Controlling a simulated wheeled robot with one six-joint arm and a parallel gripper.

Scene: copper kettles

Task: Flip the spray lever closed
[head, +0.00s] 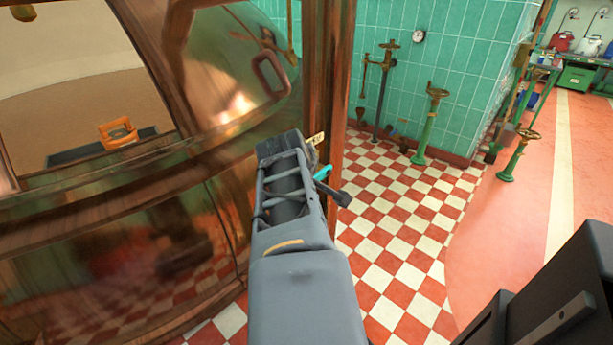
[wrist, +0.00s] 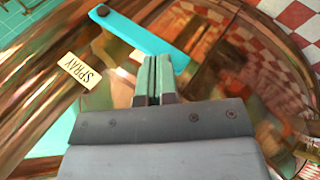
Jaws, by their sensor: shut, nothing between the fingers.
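The spray lever is a flat teal bar (wrist: 140,38) on the copper kettle (wrist: 215,100). In the wrist view it slants from a dark pivot bolt at upper left down to its free end on the right. A cream SPRAY label (wrist: 78,70) sits to its left. In the head view only a bit of the teal lever (head: 322,173) shows beside my arm. My gripper (wrist: 158,60) is shut and empty. Its fingertips overlap the lever's lower edge near the free end; I cannot tell whether they touch. In the head view my arm hides the fingers.
The kettle's large copper body (head: 215,190) fills the left, with an opening and an orange item (head: 118,131) inside it. A wooden-looking copper post (head: 325,75) stands near my arm. The checkered floor (head: 400,230) is open to the right, with green valve stands (head: 428,125) beyond.

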